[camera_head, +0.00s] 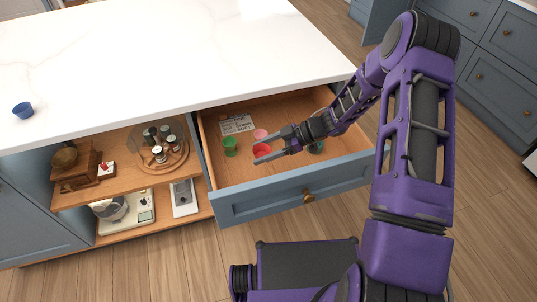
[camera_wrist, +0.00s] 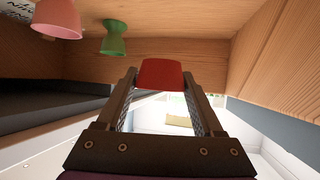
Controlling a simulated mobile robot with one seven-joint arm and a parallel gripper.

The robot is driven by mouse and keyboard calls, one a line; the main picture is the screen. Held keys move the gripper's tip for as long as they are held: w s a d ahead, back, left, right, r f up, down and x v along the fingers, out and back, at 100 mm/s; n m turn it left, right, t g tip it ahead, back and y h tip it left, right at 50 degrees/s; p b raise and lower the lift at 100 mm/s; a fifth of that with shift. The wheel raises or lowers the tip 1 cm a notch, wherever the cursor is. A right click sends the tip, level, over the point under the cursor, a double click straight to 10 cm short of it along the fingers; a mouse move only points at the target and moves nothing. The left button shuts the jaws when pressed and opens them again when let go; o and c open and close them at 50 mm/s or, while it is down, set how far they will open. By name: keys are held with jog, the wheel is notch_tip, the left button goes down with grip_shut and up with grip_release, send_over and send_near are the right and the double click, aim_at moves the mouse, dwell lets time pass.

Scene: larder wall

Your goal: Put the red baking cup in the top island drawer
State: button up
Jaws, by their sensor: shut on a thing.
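The red baking cup (camera_head: 262,151) is held between the fingertips of my gripper (camera_head: 268,147), inside the open top island drawer (camera_head: 300,196). In the wrist view, the red cup (camera_wrist: 160,74) sits between the two fingers, which are closed on its sides. That view appears upside down, with the drawer's wooden floor at the top. I cannot tell whether the cup touches the drawer floor. The drawer is pulled well out under the white worktop.
The drawer also holds a green cup (camera_head: 230,147), a pink cup (camera_head: 261,134), a printed card (camera_head: 236,124) and a dark teal item (camera_head: 316,147), partly hidden by my arm. A blue cup (camera_head: 23,110) stands on the worktop (camera_head: 150,55). Open shelves at left hold a spice carousel (camera_head: 158,146).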

aim_at(263, 172)
notch_tip(263, 172, down, 8)
jog(key=shift+r+b, duration=0.15)
jog(key=shift+b, duration=0.2)
jog(key=o, duration=1.3)
jog(key=shift+d+r, duration=0.2)
jog(key=shift+d, duration=0.05)
jog(key=v, duration=1.1)
jog(key=shift+d, duration=0.2)
